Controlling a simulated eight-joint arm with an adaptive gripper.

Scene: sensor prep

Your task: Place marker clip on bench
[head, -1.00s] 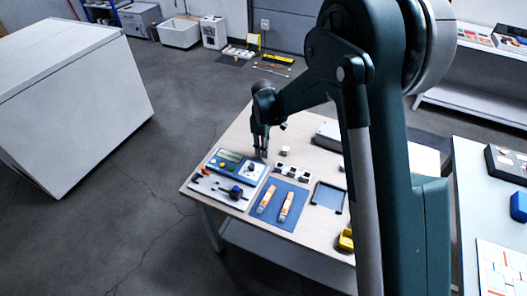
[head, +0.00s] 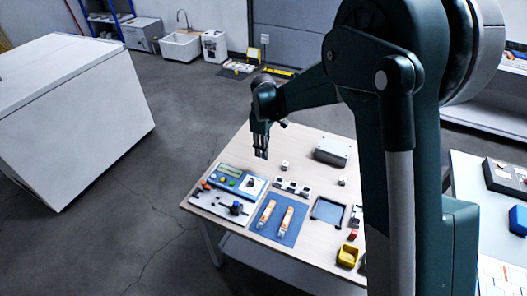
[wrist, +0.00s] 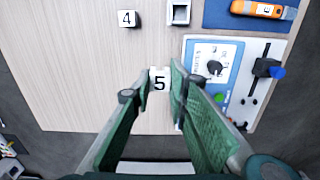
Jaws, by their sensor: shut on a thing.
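A small white marker clip with a black "5" (wrist: 160,84) sits between my fingertips in the wrist view. My gripper (wrist: 163,76) is shut on it. In the head view my gripper (head: 261,154) points down over the far left part of the wooden bench (head: 222,158), beyond the blue meter panel (head: 238,182); the clip is too small to make out there. I cannot tell whether the clip touches the bench. Another marker clip, with a "4" (wrist: 127,19), stands on the bench and also shows in the head view (head: 284,165).
A white holder with square openings (head: 292,187) stands beside the panel. A blue mat (head: 265,232) carries two orange-and-white tools (head: 286,219). A grey box (head: 332,151), dark tray (head: 328,211) and yellow block (head: 347,256) are farther right. Bare wood surrounds the "4" clip.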

